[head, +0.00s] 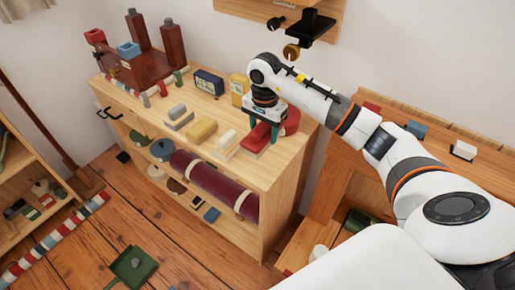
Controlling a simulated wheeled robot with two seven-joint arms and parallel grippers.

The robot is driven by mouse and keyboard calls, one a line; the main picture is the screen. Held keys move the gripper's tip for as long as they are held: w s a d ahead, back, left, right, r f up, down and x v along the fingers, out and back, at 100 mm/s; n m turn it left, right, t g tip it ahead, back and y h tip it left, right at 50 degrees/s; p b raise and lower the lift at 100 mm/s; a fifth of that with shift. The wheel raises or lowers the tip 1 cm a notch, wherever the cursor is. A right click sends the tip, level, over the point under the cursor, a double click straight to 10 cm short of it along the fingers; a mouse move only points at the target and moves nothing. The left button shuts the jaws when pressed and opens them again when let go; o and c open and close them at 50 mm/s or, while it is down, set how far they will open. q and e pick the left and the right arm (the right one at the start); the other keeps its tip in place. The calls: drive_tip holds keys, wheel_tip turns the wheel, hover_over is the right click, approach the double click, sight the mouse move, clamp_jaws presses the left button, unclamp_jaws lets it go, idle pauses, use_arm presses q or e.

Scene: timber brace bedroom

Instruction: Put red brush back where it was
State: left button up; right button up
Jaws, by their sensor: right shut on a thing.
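The red brush (256,138) is at the front right of the top of the wooden shelf unit (262,172). It is a red block with a pale lower edge. My right gripper (266,132) points down over it, its teal fingers shut on the brush. The fingers and wrist hide part of it, and I cannot tell whether it touches the shelf top. Another red rounded piece (291,121) shows just behind the gripper. My left gripper is not in view.
Left of the brush lie a cream block (225,140), a yellow block (201,129) and grey blocks (178,117). A blue clock-like box (208,82) and a yellow box (238,89) stand behind. A dark rolled bundle (213,184) lies on the shelf below.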

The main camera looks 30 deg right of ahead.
drive_tip(key=f, duration=0.2)
drive_tip(key=s+f, duration=0.1)
drive_tip(key=shift+f+p, duration=0.3)
drive_tip(key=shift+f, duration=0.05)
wheel_tip(320, 180, down, 4)
drive_tip(key=shift+w+r, duration=0.1)
drive_tip(key=shift+f, duration=0.2)
drive_tip(key=shift+f, duration=0.15)
drive_tip(key=o, duration=0.5)
drive_tip(key=shift+f, duration=0.1)
drive_tip(key=o, duration=0.5)
drive_tip(key=shift+c, duration=0.2)
